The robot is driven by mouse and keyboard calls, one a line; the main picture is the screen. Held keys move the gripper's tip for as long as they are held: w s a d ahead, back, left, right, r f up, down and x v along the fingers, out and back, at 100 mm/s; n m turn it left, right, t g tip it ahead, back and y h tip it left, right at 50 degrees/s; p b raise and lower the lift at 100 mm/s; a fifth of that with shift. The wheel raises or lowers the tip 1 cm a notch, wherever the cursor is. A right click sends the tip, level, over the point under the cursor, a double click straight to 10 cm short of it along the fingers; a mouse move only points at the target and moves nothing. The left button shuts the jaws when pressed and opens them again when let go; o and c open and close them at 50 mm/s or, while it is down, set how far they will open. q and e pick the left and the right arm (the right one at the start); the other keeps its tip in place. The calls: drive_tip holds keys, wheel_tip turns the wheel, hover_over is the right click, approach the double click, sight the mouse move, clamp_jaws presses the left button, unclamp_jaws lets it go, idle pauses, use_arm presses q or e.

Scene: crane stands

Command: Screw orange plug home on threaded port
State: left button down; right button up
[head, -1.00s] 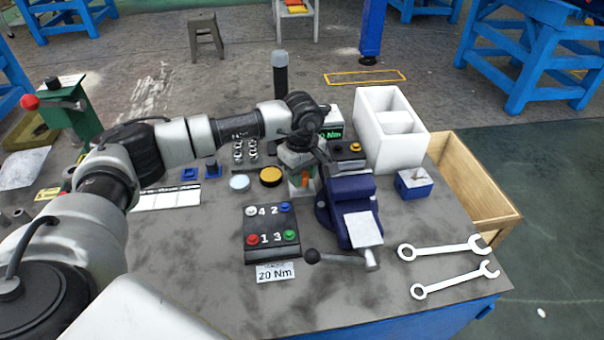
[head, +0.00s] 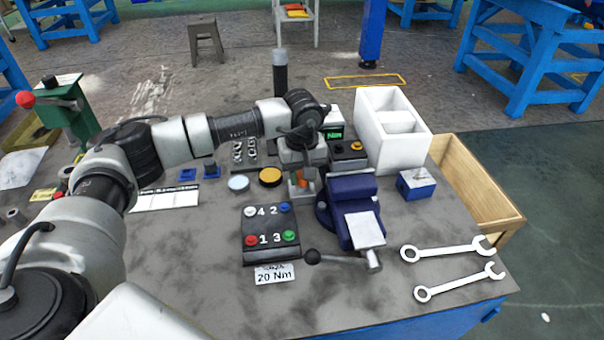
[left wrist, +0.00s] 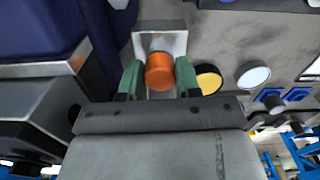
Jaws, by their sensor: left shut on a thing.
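The orange plug (left wrist: 160,73) sits between the green finger pads of my left gripper (left wrist: 159,78) in the left wrist view. My left gripper is shut on the plug. Behind the plug is a grey metal block (left wrist: 150,44), and the plug's end faces it. The threaded port is hidden behind the plug, so I cannot tell how deep the plug sits. In the head view my left gripper (head: 303,185) points down beside the blue vise, with a bit of orange showing at its fingers. My right gripper is not in view.
The blue vise (head: 335,193) stands close on the gripper's right. A four-button panel (head: 257,242), a yellow disc (head: 270,177) and a white disc (head: 238,182) lie nearby. Two wrenches (head: 440,250) lie at the right front. A white divided box (head: 370,130) stands behind the vise.

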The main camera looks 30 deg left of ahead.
use_arm(q)
drive_tip(key=m+b, duration=0.1)
drive_tip(key=m, duration=0.2)
drive_tip(key=shift+f+m+b, duration=0.1)
drive_tip(key=shift+m+b, duration=0.2)
drive_tip(key=shift+m, duration=0.8)
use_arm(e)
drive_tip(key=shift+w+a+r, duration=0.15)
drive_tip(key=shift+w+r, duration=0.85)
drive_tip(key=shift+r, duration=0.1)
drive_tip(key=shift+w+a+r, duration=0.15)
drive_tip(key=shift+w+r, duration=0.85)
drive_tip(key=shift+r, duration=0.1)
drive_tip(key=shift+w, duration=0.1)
use_arm(q)
drive_tip(key=m+b, duration=0.1)
drive_tip(key=m, duration=0.2)
drive_tip(key=shift+m+b, duration=0.35)
drive_tip(key=shift+m, duration=0.65)
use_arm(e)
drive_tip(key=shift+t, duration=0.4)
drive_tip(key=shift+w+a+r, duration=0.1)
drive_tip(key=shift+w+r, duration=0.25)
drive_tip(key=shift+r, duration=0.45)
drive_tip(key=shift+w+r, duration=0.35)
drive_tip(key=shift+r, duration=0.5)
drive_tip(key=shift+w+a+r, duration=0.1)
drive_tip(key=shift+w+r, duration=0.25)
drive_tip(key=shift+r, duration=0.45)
